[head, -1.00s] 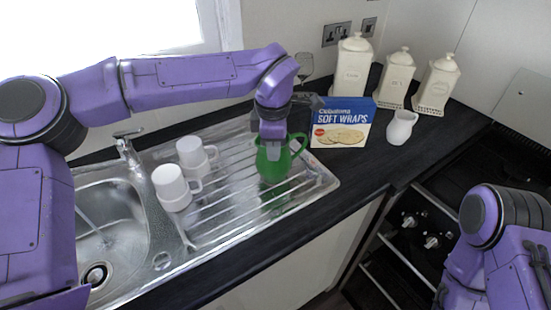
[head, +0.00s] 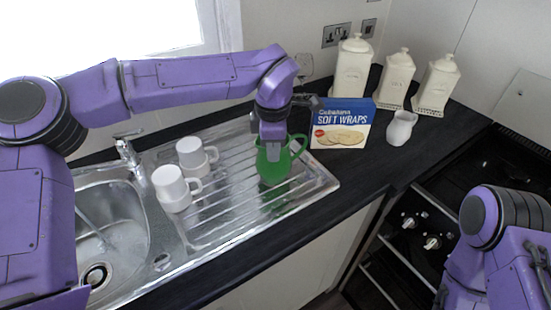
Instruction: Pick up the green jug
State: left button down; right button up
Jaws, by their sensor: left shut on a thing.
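The green jug (head: 275,168) is on the ribbed steel drainer, toward its right end, with its handle to the right. It looks upright. My left gripper (head: 272,148) comes down on the jug from above and is shut on its upper part. The gripper hides part of the jug's rim. I cannot tell whether the jug's base touches the drainer. My right arm shows at the lower right, but its gripper is not in view.
Two white mugs (head: 172,188) (head: 193,156) stand left of the jug. A blue wraps box (head: 341,122), a small white jug (head: 402,128) and cream canisters (head: 352,68) stand to the right and behind. The sink (head: 112,225) lies left. The front worktop strip is clear.

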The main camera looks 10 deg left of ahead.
pick_arm(q)
jog(key=shift+f, duration=0.1)
jog(key=shift+r, duration=0.35)
notch_tip(320, 180, up, 3)
jog(key=shift+a+f, duration=0.1)
jog(key=shift+f, duration=0.05)
jog(key=s+r+b, duration=0.3)
jog(key=s+r, duration=0.6)
jog(key=s, duration=0.5)
jog(key=shift+d+r+b, duration=0.35)
jog(key=shift+d, duration=0.05)
jog(key=shift+w, duration=0.1)
